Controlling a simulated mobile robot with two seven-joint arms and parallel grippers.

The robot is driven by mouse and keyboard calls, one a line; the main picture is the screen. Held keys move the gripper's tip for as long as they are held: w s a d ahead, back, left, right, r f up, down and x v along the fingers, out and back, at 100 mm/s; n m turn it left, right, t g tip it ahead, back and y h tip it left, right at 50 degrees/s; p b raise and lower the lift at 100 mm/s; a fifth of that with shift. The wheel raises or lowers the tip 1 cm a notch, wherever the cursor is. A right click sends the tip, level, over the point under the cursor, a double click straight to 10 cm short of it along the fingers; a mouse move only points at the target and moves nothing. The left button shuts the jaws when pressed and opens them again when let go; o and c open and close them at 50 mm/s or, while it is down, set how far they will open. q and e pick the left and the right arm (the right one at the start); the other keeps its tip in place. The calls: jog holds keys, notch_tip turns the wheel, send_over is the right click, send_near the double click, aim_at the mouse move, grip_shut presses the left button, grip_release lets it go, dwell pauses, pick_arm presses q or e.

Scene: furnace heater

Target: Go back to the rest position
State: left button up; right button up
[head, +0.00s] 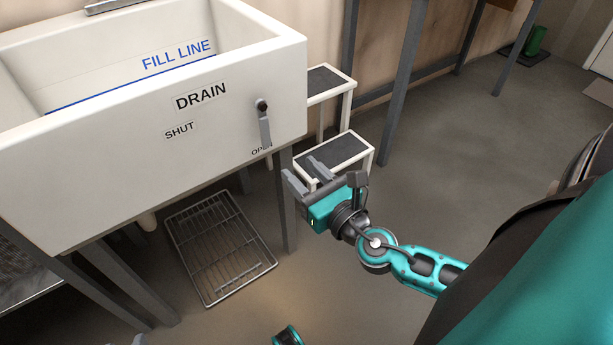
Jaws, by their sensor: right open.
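My right gripper (305,173) is open and empty. It is in front of the right end of the white sink (90,190), below the drain lever and apart from it. The grey drain lever (264,125) on the sink's front hangs downward, its lower end by the partly covered OPEN label. The SHUT label (179,131) is to its left.
A wire rack (220,247) lies on the floor below the sink. A white step stool (368,153) with dark treads stands right of the sink, behind my right gripper. Grey table legs (405,70) stand farther back. The floor (450,170) at the right is mostly clear.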

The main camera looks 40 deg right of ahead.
pick_arm(q)
jog(key=shift+r, duration=0.15)
pick_arm(e)
jog(key=shift+s, duration=0.35)
pick_arm(q)
jog(key=shift+d, duration=0.1)
pick_arm(e)
jog(key=s+a+f+m+g+y, duration=0.2)
jog(key=s+a+f+m+g, duration=0.25)
jog(key=m, duration=1.15)
jog(key=s+a+f+m+g+y, duration=0.1)
jog(key=s+a+f+m+g, duration=0.35)
jog(key=m, duration=1.15)
pick_arm(q)
jog(key=s+a+r+y+p, duration=0.1)
jog(key=a+r+p, duration=0.3)
jog(key=r+p, duration=0.9)
jog(key=s+p, duration=0.1)
jog(key=p, duration=0.5)
jog(key=shift+p, duration=0.3)
pick_arm(e)
notch_tip(320, 180, up, 13)
jog(key=m+t+h, duration=0.1)
jog(key=shift+w+d+m+t, duration=0.25)
jog(key=shift+d+m+t, duration=0.05)
jog(key=shift+d+t, duration=0.1)
